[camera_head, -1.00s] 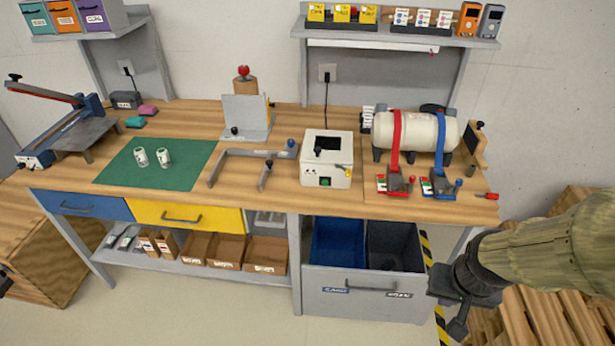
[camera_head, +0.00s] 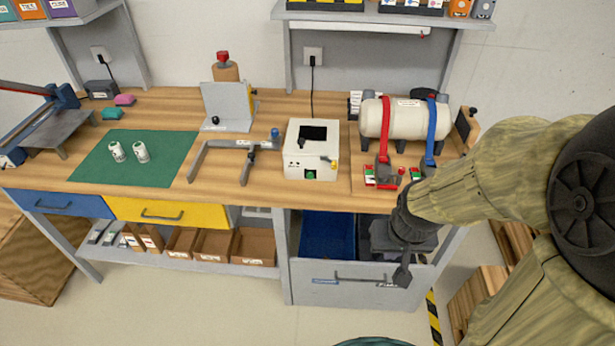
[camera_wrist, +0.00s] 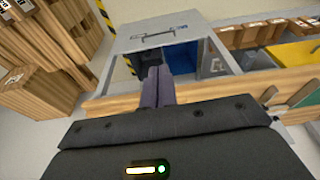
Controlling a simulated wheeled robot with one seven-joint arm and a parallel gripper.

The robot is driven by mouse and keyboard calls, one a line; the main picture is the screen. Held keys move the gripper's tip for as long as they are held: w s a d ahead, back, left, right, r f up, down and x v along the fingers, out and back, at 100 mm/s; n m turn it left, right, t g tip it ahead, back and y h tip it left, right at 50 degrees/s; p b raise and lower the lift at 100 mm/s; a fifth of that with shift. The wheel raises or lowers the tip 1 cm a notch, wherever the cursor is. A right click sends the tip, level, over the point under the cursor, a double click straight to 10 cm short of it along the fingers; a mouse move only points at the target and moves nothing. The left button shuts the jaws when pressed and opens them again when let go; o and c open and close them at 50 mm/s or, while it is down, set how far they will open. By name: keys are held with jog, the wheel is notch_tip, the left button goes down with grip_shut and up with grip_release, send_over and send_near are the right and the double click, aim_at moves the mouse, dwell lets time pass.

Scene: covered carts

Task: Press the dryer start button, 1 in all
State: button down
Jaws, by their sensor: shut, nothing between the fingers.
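The dryer is a small white box (camera_head: 296,170) with a dark opening on top, standing on the wooden workbench (camera_head: 260,192) in the head view. A green start button (camera_head: 311,175) is on its front face. My gripper (camera_head: 402,277) is to the right of the dryer and lower in the picture, in front of the open grey drawer and apart from the button. In the wrist view my gripper (camera_wrist: 157,84) shows two dark fingers together, shut and empty. I cannot make out the button in the wrist view.
A white tank (camera_head: 402,118) with red and blue straps is right of the dryer. A grey metal bracket (camera_head: 200,160) lies left of it. The open grey drawer (camera_head: 320,290) juts out below the bench. Wooden crates (camera_head: 478,300) stand at the right.

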aim_at(310, 176)
jog(key=w+a+f+n+t+y+b, duration=0.1)
jog(key=w+a+f+n+t+b, duration=0.15)
jog(key=w+f+n, duration=0.4)
jog(key=w+a+f+n+t+b, duration=0.1)
jog(key=w+n+t, duration=0.2)
jog(key=w, duration=0.6)
jog(key=w+a+f+n+t+y+b, duration=0.1)
jog(key=w+a+f+n+y, duration=0.1)
jog(key=a+n, duration=0.4)
jog(key=w+a+f+n+t+y+b, duration=0.1)
jog(key=w+a+f+n+y, duration=0.2)
jog(key=a+f+n+y, duration=0.1)
jog(key=a+n+y, duration=0.1)
jog(key=a+n, duration=0.1)
jog(key=a, duration=0.1)
jog(key=shift+w+a, duration=0.25)
jog(key=shift+w, duration=0.1)
jog(key=shift+w+n, duration=0.1)
jog(key=shift+n, duration=0.15)
jog(key=w, duration=0.3)
jog(key=w+p, duration=0.1)
jog(key=w, duration=0.3)
jog(key=shift+d+f, duration=0.1)
jog(key=shift+d, duration=0.1)
jog(key=shift+w, duration=0.8)
